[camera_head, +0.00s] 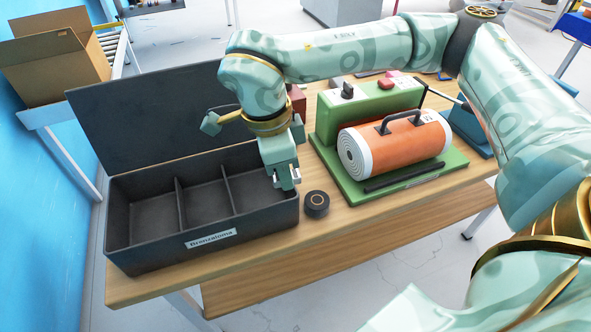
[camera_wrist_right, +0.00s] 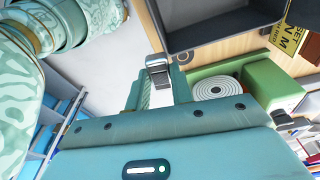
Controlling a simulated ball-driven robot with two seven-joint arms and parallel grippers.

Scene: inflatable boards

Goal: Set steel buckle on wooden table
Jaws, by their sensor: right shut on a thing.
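My right gripper (camera_head: 286,182) points down at the right end of the open black box, near its right wall. It is shut on the steel buckle, a small grey metal piece that shows at the fingertips in the right wrist view (camera_wrist_right: 157,68). In the head view the buckle is hard to separate from the silver fingers. The wooden table (camera_head: 250,247) lies under the box, with bare wood along its front edge and right of the box. My left gripper is not in view.
The black box (camera_head: 152,263) has compartments and a raised lid (camera_head: 150,115) behind. A black tape roll (camera_head: 316,204) sits just right of the box. A green stand (camera_head: 395,197) with an orange roll (camera_head: 400,145) fills the table's right part. A cardboard box (camera_head: 60,60) stands far left.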

